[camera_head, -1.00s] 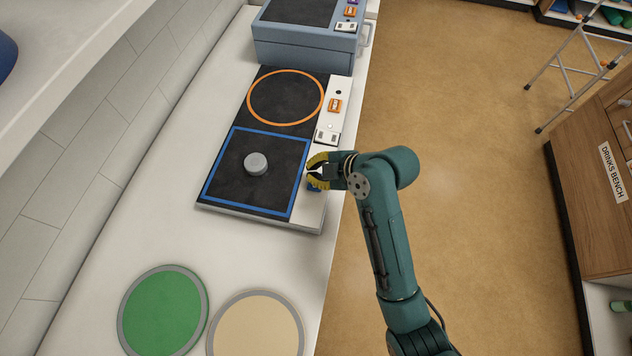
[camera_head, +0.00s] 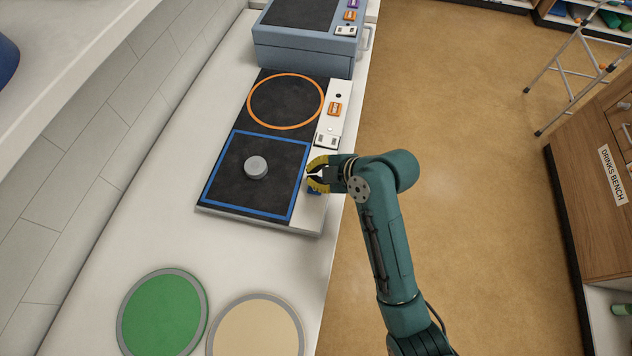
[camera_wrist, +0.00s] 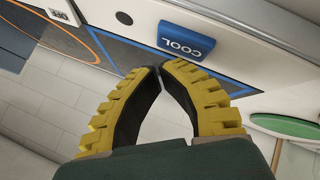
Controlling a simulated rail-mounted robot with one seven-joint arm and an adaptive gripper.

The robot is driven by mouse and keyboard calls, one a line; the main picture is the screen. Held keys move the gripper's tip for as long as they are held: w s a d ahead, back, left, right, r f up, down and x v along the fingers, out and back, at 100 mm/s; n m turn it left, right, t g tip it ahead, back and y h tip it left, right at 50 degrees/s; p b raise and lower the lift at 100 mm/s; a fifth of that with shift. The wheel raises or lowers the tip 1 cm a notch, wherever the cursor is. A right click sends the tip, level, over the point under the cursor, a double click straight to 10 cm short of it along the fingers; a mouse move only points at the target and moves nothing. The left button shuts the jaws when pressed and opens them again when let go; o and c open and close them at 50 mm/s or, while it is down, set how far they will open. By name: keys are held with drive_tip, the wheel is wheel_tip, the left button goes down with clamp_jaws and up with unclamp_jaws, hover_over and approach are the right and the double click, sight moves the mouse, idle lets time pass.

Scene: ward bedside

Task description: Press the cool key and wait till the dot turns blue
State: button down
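The blue COOL key (camera_wrist: 186,40) shows whole in the wrist view, on a white strip. In the head view only a bit of the blue key (camera_head: 314,191) shows past my fingers. A dark round dot (camera_wrist: 125,18) sits beside the key in the wrist view; it is not blue. My gripper (camera_head: 309,173) is over the strip beside the blue-framed dark plate (camera_head: 222,195). In the wrist view my yellow-ridged fingers (camera_wrist: 157,70) meet at their tips with nothing between them. The tips appear just short of the key; contact does not show.
A grey disc (camera_head: 256,167) sits inside the blue frame. An orange-ringed plate (camera_head: 285,101) with an orange key (camera_head: 334,108) lies behind it. A blue-grey box (camera_head: 300,50) stands farther back. Green (camera_head: 162,315) and beige (camera_head: 255,328) round mats lie in front.

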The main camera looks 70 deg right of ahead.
idle(0.3)
drive_tip(key=shift+f, duration=0.45)
drive_tip(key=shift+f, duration=0.4)
idle(0.6)
drive_tip(key=shift+r+p, duration=0.6)
drive_tip(key=shift+r, duration=0.25)
wheel_tip(320, 180, up, 5)
drive_tip(key=p, duration=0.4)
drive_tip(key=shift+r+p, duration=0.1)
drive_tip(key=shift+p, duration=0.25)
